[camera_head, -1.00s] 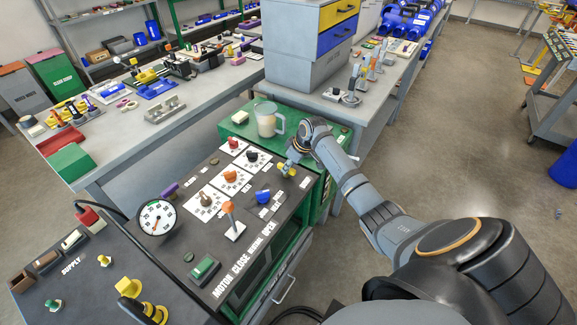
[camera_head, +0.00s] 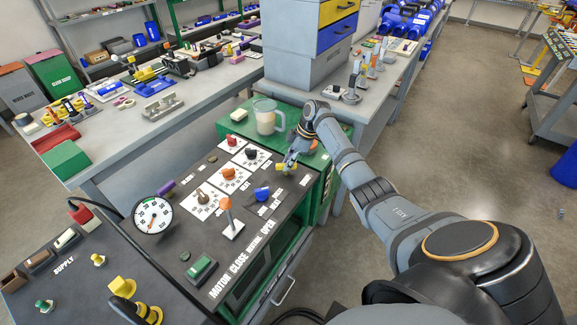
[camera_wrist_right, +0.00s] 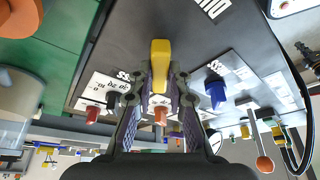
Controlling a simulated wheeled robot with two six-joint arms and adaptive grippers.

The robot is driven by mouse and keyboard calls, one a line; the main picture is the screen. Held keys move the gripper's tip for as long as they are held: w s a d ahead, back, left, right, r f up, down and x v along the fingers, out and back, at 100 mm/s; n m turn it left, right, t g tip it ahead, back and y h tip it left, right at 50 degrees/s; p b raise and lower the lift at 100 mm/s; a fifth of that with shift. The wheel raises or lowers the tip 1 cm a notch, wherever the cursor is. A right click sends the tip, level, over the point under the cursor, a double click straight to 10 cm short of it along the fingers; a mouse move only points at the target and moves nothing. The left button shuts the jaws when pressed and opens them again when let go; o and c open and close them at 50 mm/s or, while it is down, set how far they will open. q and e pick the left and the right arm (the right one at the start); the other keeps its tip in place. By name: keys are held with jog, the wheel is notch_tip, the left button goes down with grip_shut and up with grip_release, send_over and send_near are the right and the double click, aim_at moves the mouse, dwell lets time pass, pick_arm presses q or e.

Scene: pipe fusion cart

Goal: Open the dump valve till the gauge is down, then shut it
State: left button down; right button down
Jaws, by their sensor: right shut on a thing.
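The dump valve's yellow handle (camera_wrist_right: 160,62) stands between the fingers of my right gripper (camera_wrist_right: 158,88) in the right wrist view. The fingers are shut on it. White lettering, partly cut off, is on the dark panel beside it. In the head view my right gripper (camera_head: 291,160) is at the far right edge of the panel, and a little of the yellow handle (camera_head: 289,168) shows beneath it. The round white gauge (camera_head: 153,215) stands at the panel's left side; its needle is too small to read surely. My left gripper is not in view.
The dark panel (camera_head: 210,245) carries an orange-knobbed lever (camera_head: 226,207), a blue knob (camera_head: 262,194) and a green switch (camera_head: 201,268). A clear jug (camera_head: 265,117) stands on the green top behind my right gripper. Open floor lies to the right.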

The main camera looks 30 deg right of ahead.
jog(key=n+g+b, duration=0.1)
jog(key=n+b, duration=0.2)
jog(key=n+g+b, duration=0.1)
jog(key=n+b, duration=0.2)
jog(key=b, duration=0.1)
jog(key=n+g+b, duration=0.1)
jog(key=n+b, duration=0.2)
jog(key=shift+w+f+g+b, duration=0.25)
jog(key=shift+w+g+b, duration=0.05)
jog(key=shift+w+b, duration=0.1)
jog(key=shift+r+n+g+b, duration=0.3)
jog(key=shift+n+b, duration=0.5)
jog(key=shift+b, duration=0.25)
jog(key=c, duration=1.3)
grip_release()
notch_tip(320, 180, up, 10)
jog(key=shift+f, duration=0.1)
